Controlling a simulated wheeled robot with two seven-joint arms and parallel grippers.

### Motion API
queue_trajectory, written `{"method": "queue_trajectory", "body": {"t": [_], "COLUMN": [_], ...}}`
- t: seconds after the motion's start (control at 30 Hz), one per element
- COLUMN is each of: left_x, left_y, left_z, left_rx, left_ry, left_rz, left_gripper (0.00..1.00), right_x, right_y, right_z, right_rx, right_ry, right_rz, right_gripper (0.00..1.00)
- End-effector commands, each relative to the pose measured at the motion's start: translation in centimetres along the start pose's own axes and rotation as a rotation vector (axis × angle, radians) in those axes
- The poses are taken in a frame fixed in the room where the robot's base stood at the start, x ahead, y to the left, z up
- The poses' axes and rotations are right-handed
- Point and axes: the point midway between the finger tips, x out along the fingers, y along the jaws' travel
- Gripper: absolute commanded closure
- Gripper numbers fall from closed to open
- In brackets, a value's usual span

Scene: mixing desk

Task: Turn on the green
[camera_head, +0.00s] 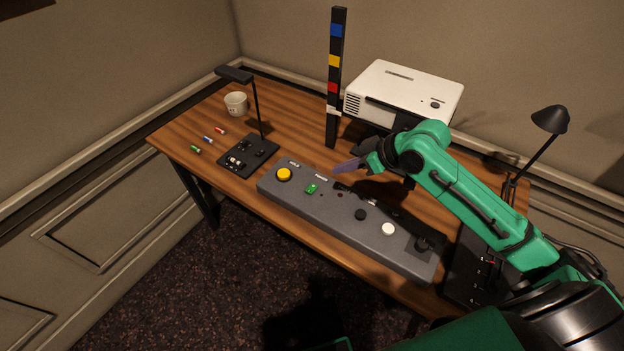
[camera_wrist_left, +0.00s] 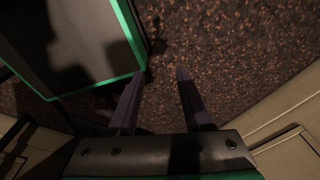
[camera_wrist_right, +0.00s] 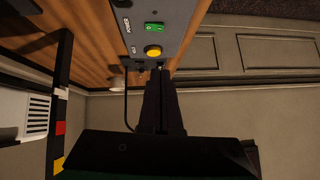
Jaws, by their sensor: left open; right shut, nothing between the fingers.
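A small green switch (camera_head: 311,188) sits on the grey control panel (camera_head: 330,222), right of a yellow round button (camera_head: 284,174). The green switch also shows in the right wrist view (camera_wrist_right: 154,28), just above the yellow button (camera_wrist_right: 153,51). My right gripper (camera_head: 338,169) is shut and empty, held over the panel's back edge, right of the green switch and apart from it. In the right wrist view its fingers (camera_wrist_right: 160,75) point toward the yellow button. My left gripper (camera_wrist_left: 158,75) is open and empty above the dark floor.
A black tower with blue, yellow and red squares (camera_head: 334,80) and a white projector (camera_head: 405,92) stand behind the panel. A small black board with a lamp (camera_head: 248,155), several small batteries (camera_head: 208,139) and a white cup (camera_head: 236,104) are at left. A black desk lamp (camera_head: 550,120) is at right.

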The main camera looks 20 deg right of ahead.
Motion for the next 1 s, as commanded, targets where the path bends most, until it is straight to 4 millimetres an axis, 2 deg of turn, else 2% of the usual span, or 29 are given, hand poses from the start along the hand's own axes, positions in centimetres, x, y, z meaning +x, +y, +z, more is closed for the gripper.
{"method": "queue_trajectory", "body": {"t": [0.03,0.1,0.17,0.27,0.4,0.5,0.63,0.7,0.83,1.0], "left_x": [0.0,-0.1,-0.2,-0.4,-0.7,-0.9,-1.2,-1.6,-1.8,-1.8], "left_y": [0.2,0.5,0.6,0.5,0.1,0.0,0.0,0.1,0.1,0.1], "left_z": [1.6,3.1,3.8,3.4,0.7,-0.4,0.1,0.6,1.1,1.1], "left_rx": [0.000,-0.001,0.000,0.000,0.000,0.000,0.000,0.000,0.000,0.000], "left_ry": [-0.026,-0.051,-0.061,-0.054,-0.012,0.007,-0.002,-0.012,-0.019,-0.020], "left_rz": [0.003,0.006,0.008,0.007,0.001,0.000,0.000,0.002,0.002,0.002], "left_gripper": [0.50,0.50,0.50,0.50,0.50,0.50,0.50,0.50,0.50,0.50], "right_x": [0.0,0.2,0.6,2.0,4.9,7.2,10.0,11.0,12.3,12.9], "right_y": [0.0,0.0,0.0,0.0,-0.1,-0.1,-0.1,-0.1,0.0,-0.1], "right_z": [0.0,0.0,0.0,-0.1,-0.2,-0.2,-0.1,0.9,2.3,2.9], "right_rx": [0.000,0.001,0.003,0.003,0.004,0.004,0.002,0.004,0.002,-0.001], "right_ry": [0.000,0.001,0.002,0.002,0.003,0.003,0.001,-0.004,-0.002,-0.001], "right_rz": [0.000,0.000,-0.001,-0.002,-0.002,-0.003,-0.002,-0.002,0.001,0.001], "right_gripper": [1.00,1.00,1.00,1.00,1.00,1.00,1.00,1.00,1.00,1.00]}}
